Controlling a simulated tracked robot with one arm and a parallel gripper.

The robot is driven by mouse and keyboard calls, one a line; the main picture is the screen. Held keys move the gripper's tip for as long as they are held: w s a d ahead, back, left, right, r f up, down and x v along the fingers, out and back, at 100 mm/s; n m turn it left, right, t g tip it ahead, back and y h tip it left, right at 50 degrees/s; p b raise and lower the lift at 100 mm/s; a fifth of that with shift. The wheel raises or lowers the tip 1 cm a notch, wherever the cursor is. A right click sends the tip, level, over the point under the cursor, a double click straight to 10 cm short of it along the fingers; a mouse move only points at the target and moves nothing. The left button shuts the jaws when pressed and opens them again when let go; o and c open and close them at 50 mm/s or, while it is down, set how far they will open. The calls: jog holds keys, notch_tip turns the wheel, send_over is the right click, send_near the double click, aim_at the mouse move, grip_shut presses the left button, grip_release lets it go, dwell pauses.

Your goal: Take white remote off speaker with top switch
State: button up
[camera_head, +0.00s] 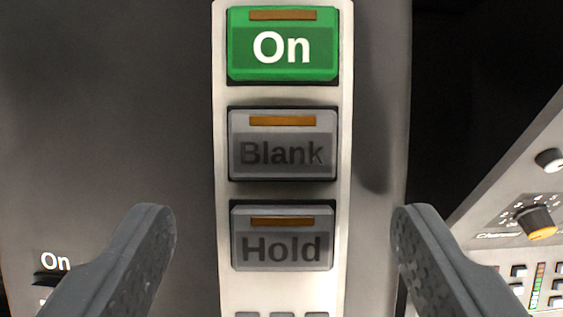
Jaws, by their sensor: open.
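A white remote (282,192) stands upright in the middle of the view, against a dark grey surface that looks like the speaker (100,100). The remote carries a green On button (282,45), a grey Blank button (282,146) and a grey Hold button (282,238). A dark switch (46,279) labelled On sits at the lower left.
At the right, a light grey mixer panel (490,240) shows an orange-capped knob (536,222), another knob (549,160) and small buttons. It stands beyond the right edge of the dark surface. A black area (470,90) fills the upper right.

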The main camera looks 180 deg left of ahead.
jog(key=shift+w+f, duration=0.2)
jog(key=shift+f, duration=0.3)
jog(key=c, duration=1.2)
jog(key=shift+o, duration=0.2)
jog(key=shift+r, duration=0.25)
